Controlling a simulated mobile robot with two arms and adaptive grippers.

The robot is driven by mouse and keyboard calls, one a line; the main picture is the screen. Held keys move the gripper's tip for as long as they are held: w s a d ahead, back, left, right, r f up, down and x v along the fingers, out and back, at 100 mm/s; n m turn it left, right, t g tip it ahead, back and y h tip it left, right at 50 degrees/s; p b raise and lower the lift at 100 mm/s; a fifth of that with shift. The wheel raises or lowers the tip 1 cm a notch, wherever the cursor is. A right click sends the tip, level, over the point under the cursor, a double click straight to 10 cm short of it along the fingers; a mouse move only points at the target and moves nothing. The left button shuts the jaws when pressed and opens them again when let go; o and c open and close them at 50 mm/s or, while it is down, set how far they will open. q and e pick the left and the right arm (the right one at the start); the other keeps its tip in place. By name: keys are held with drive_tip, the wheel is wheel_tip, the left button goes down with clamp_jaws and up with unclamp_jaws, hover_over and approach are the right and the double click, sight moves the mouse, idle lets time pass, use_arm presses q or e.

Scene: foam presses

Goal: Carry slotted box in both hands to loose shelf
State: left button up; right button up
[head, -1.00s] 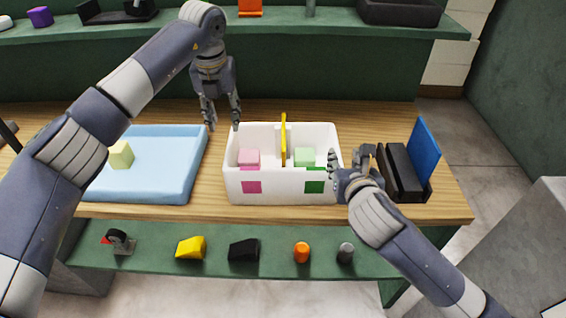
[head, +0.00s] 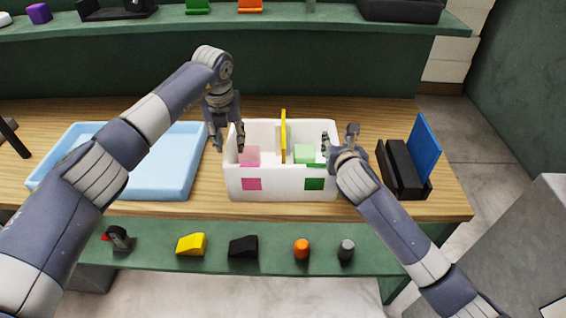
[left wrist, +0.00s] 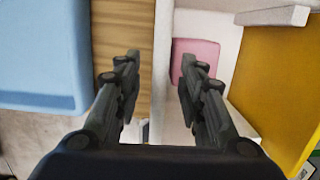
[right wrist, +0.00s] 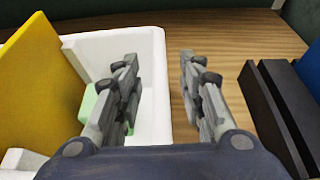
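The white slotted box (head: 270,193) stands on the wooden bench, with an upright yellow divider (head: 283,135) in it. A pink block (head: 249,155) is in its left compartment and a green block (head: 304,152) in its right one. My left gripper (head: 229,146) is open at the left wall, one finger inside and one outside, as the left wrist view (left wrist: 160,85) shows. My right gripper (head: 340,137) is open at the right wall, one finger over the inside and one outside (right wrist: 157,85). I cannot tell which green shelf is the loose shelf.
A blue tray (head: 190,185) lies left of the box. A black rack with a blue panel (head: 424,150) stands to the right. The lower green shelf (head: 145,262) holds several small items. The upper shelf (head: 340,20) also holds items.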

use_arm(q)
drive_tip(key=shift+f, duration=0.55)
use_arm(e)
drive_tip(key=shift+w+f, duration=0.2)
drive_tip(key=shift+w, duration=0.3)
use_arm(q)
drive_tip(key=shift+c, duration=0.6)
use_arm(e)
drive_tip(key=shift+c, duration=0.6)
use_arm(q)
clamp_jaws()
use_arm(e)
clamp_jaws()
